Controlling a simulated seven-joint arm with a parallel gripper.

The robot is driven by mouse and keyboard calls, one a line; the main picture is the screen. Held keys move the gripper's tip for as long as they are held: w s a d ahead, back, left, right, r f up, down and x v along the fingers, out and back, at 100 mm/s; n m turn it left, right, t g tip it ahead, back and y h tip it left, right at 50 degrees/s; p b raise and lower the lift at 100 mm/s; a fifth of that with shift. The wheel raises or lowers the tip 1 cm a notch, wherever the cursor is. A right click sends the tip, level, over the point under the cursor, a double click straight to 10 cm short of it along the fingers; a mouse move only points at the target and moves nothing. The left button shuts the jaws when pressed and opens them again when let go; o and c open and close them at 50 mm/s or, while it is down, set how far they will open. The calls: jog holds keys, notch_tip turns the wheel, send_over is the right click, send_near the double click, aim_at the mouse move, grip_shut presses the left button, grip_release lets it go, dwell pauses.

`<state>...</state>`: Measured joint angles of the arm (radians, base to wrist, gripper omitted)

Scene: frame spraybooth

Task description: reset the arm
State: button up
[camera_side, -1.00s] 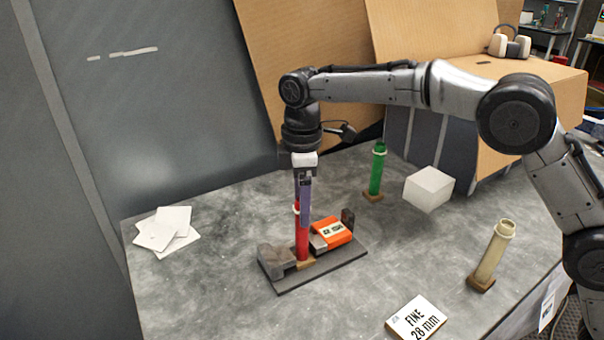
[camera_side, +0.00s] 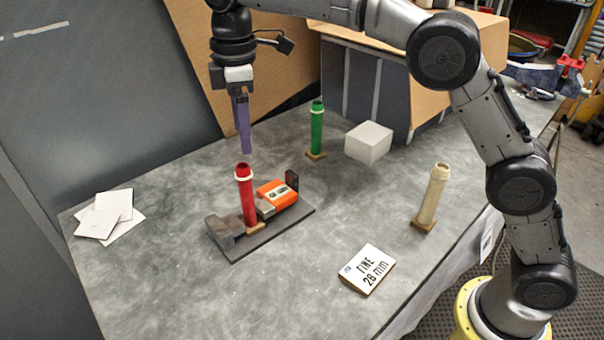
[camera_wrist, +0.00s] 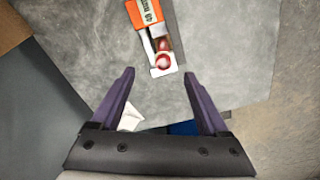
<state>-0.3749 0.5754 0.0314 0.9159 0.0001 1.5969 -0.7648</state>
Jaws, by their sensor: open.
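My gripper (camera_side: 244,150) hangs above the grey table, pointing down, with purple fingers. In the wrist view my gripper (camera_wrist: 160,85) has its two fingers spread wide with nothing between them. Below it a red tube (camera_side: 246,200) with a pale ring near its top stands upright on a small wooden base, at the dark fixture plate (camera_side: 262,240). The red tube also shows from above in the wrist view (camera_wrist: 163,61), beyond the fingertips. The fingers are clear of the tube.
An orange block (camera_side: 278,194) sits on the plate. A green tube (camera_side: 317,130), a white block (camera_side: 369,142) and a cream tube (camera_side: 432,195) stand behind and right. A sign reading "FINE 28 mm" (camera_side: 366,269) lies in front; white papers (camera_side: 106,216) lie left.

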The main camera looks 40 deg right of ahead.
jog(key=s+d+r+m+t, duration=0.1)
jog(key=s+d+r+t, duration=0.1)
jog(key=s+d+r, duration=0.45)
jog(key=s+d+r+m+t, duration=0.1)
jog(key=s+d+r+m, duration=0.2)
jog(key=s+d+r, duration=0.45)
jog(key=s+d+f+m+t, duration=0.1)
jog(key=s+d+f+m, duration=0.1)
jog(key=s+f, duration=0.35)
jog(key=s+d+f+m+t, duration=0.1)
jog(key=s+d+f+m, duration=0.15)
jog(key=s, duration=0.55)
jog(key=s+f+m, duration=0.4)
jog(key=f, duration=0.6)
jog(key=shift+s+d, duration=0.35)
jog(key=shift+s, duration=0.05)
